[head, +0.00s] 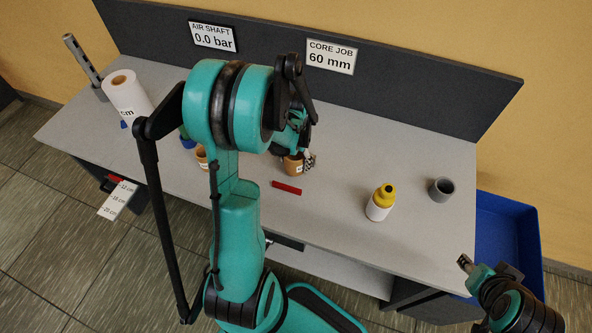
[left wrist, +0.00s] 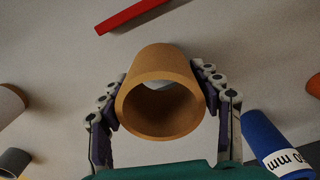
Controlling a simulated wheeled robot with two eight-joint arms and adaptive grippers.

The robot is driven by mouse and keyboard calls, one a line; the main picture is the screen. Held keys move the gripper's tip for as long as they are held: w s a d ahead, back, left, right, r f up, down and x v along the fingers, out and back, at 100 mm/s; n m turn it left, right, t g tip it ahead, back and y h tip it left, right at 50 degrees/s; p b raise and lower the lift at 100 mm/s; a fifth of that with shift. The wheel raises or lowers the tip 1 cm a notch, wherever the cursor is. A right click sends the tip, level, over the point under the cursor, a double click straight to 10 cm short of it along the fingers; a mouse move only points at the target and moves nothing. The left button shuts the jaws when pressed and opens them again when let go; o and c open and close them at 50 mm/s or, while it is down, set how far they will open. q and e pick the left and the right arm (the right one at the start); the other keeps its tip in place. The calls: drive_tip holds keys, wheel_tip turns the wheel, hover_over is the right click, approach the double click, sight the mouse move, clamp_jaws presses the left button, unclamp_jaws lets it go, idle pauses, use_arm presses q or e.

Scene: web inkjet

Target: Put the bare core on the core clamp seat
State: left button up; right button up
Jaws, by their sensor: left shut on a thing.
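A bare brown cardboard core (head: 292,166) is between the fingers of my left gripper (head: 300,148). In the left wrist view the gripper (left wrist: 163,105) is shut on the core (left wrist: 160,110) from both sides, and its open end faces the camera. I cannot tell whether it touches the table. Another brown core (head: 201,158) and a blue one (head: 187,141) are partly hidden behind my arm. The blue one, with an "mm" label, also shows in the left wrist view (left wrist: 265,138). I cannot pick out the clamp seat for certain. My right gripper (head: 466,264) is off the table's right front.
A red bar (head: 286,188) lies in front of the held core. A white roll (head: 128,93) and grey shaft (head: 85,65) stand at left. A blue bin (head: 507,235) is beside the table.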

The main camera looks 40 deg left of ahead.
use_arm(q)
drive_tip(key=shift+f+b, duration=0.8)
drive_tip(key=shift+f, duration=0.65)
drive_tip(key=shift+f, duration=0.2)
drive_tip(key=o, duration=1.2)
drive_tip(key=shift+r, duration=0.1)
